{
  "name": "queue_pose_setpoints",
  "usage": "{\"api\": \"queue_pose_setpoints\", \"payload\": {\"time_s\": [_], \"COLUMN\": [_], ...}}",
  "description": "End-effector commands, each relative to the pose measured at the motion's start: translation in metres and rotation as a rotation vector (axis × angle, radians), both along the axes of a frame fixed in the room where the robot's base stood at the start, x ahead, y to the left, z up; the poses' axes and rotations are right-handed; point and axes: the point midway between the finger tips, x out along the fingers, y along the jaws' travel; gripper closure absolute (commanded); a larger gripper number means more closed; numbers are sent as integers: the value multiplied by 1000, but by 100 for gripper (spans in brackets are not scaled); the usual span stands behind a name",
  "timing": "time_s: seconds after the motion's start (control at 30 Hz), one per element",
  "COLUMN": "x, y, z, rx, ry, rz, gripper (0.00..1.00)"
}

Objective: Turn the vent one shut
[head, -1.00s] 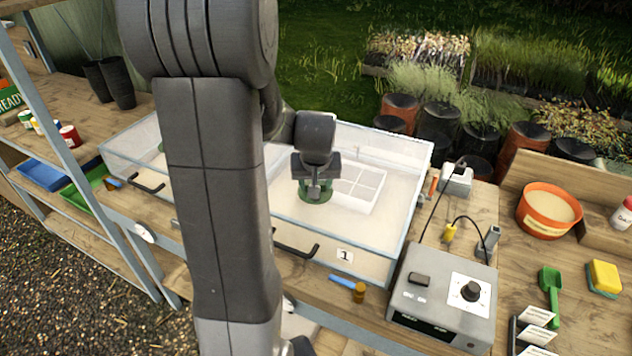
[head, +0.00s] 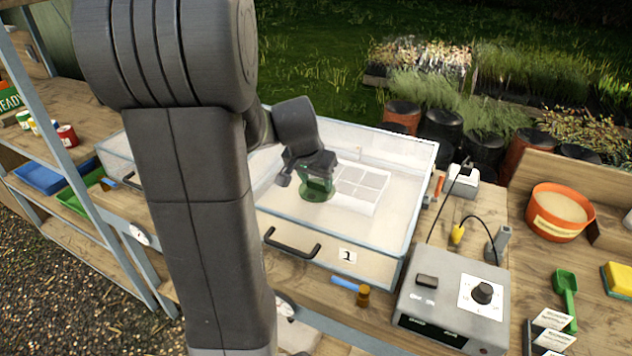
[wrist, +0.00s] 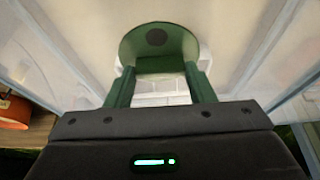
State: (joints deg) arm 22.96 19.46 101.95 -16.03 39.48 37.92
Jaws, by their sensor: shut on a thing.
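Vent one (head: 317,194) is a round green fitting on the clear lid of the propagator box marked 1 (head: 345,255). It also shows in the wrist view as a green disc with a dark round spot (wrist: 158,40). My gripper (head: 312,176) is down at the vent and shut on its green raised part, seen from a slant. In the wrist view, green upright pieces stand close in front of the dark gripper body (wrist: 160,125). The jaws' contact is partly hidden, and I cannot tell the vent's exact angle.
A white celled tray (head: 362,187) lies inside the box. A black handle (head: 292,245) is on its front. A grey control box with a dial (head: 452,300) stands at right. An orange tub (head: 553,212) and green scoop (head: 566,298) are farther right. My arm hides the left.

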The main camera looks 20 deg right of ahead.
Motion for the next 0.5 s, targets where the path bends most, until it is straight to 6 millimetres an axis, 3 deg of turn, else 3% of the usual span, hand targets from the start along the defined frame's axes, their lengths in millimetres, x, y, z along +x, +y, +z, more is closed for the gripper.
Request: {"api": "queue_pose_setpoints", "payload": {"time_s": [0.33, 0.37, 0.47, 0.5], "x": [0, 0, 0, 0], "y": [0, 0, 0, 0], "z": [1, 1, 1, 1], "rx": [0, 0, 0, 0], "ry": [-2, -2, -2, -2], "rz": [-5, -5, -5, -4], "gripper": [74, 49, 29, 29]}}
